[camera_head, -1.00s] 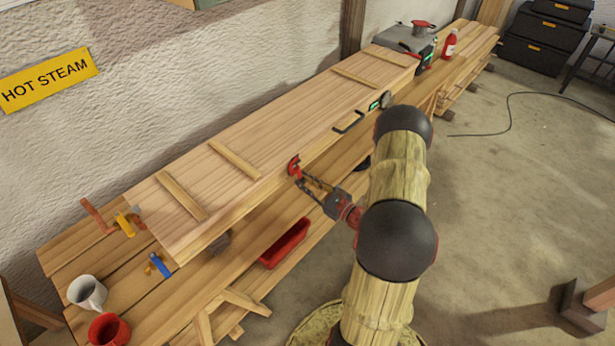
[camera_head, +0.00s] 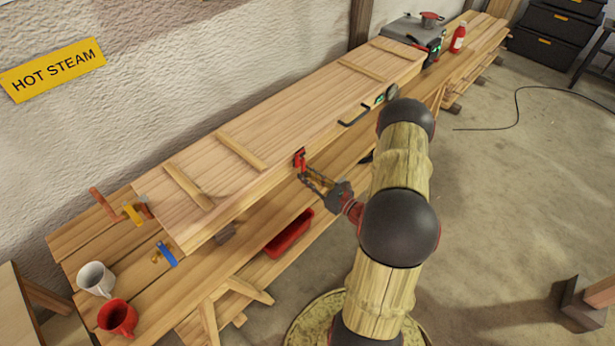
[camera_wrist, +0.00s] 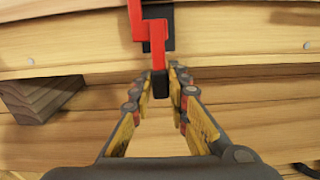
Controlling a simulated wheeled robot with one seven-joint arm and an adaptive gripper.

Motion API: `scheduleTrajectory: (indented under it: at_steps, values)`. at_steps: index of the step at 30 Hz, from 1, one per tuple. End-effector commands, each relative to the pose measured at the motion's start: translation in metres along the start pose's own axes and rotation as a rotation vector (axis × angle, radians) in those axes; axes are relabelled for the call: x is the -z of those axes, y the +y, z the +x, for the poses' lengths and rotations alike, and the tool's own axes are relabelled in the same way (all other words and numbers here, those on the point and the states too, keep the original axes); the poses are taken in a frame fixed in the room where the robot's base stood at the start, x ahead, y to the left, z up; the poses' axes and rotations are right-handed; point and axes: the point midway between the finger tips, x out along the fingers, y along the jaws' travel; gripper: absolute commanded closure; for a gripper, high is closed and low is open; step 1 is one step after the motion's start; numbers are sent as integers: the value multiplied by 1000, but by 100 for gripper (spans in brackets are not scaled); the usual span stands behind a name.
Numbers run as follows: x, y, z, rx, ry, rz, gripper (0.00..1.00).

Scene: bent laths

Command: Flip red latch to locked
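The red latch (camera_head: 300,159) sits on the front edge of the long wooden box lid (camera_head: 270,140). In the wrist view the latch (camera_wrist: 157,33) is a stepped red bar on a black mount, with a black tip pointing down toward me. My gripper (camera_head: 306,176) is at the latch in the head view. In the wrist view the fingertips of my gripper (camera_wrist: 161,76) are drawn close together, one on each side of the black tip, and appear shut on it. The exact contact is hard to see.
A black handle (camera_head: 354,116) and a round gauge (camera_head: 391,92) are farther right along the box front. A red tray (camera_head: 289,234) lies below.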

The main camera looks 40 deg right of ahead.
Motion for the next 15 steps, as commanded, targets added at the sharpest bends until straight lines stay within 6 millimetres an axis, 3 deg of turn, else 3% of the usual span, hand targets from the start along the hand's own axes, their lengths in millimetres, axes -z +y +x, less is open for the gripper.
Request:
scheduleTrajectory:
  at_steps: [9,15]
  values:
    - [0,1,0,-1,1,0,65]
    - [0,0,0,-1,0,-1,65]
